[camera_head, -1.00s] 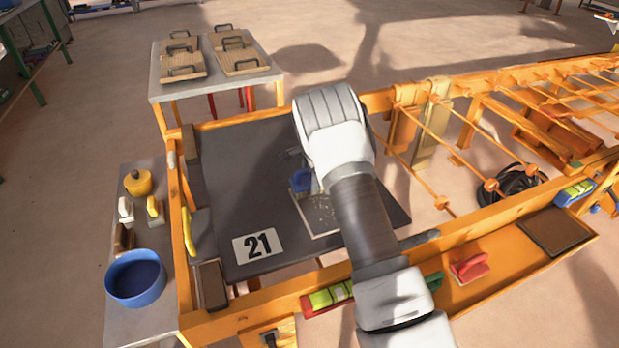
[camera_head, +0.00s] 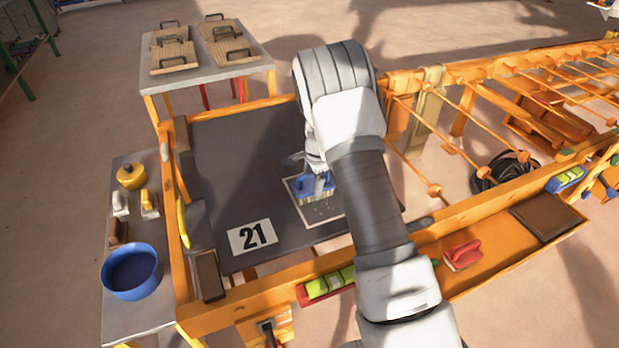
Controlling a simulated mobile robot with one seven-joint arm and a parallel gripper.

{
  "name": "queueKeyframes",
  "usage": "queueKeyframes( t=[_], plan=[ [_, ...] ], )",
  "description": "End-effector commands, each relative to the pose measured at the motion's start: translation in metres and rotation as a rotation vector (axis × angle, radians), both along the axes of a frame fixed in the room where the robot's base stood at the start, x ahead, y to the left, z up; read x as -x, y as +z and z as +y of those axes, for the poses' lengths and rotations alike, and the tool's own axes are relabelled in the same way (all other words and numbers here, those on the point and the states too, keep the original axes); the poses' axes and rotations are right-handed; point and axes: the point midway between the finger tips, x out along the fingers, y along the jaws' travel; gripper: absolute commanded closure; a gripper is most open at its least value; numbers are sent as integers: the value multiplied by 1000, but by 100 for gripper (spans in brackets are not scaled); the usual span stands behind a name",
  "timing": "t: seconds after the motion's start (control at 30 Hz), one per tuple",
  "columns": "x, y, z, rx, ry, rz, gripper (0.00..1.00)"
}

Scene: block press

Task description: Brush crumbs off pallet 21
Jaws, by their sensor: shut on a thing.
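Pallet 21 (camera_head: 225,170) is a dark flat board in an orange frame, with a white "21" label (camera_head: 253,237) near its front left corner. A white-outlined patch (camera_head: 337,224) on the board holds pale crumbs (camera_head: 320,209). My gripper (camera_head: 320,178) is over this patch, shut on a blue brush (camera_head: 309,188). The brush's pale bristles point down at the patch, at its far left part. Whether they touch the board I cannot tell. My arm hides the right part of the patch and of the board.
A side table at left bears a blue bowl (camera_head: 132,272), a yellow pot (camera_head: 131,176) and small tools. A back table holds boards with handles (camera_head: 175,55).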

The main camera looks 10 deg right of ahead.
Motion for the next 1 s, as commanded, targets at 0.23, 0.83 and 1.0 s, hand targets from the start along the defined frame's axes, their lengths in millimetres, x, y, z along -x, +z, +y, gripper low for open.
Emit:
queueKeyframes(
  t=[0.23,0.83,1.0],
  plan=[
    [9,-1,-2,0,-1,2,66],
    [48,-2,-9,0,0,5,66],
    [61,-2,-12,-1,-1,6,66]
  ],
)
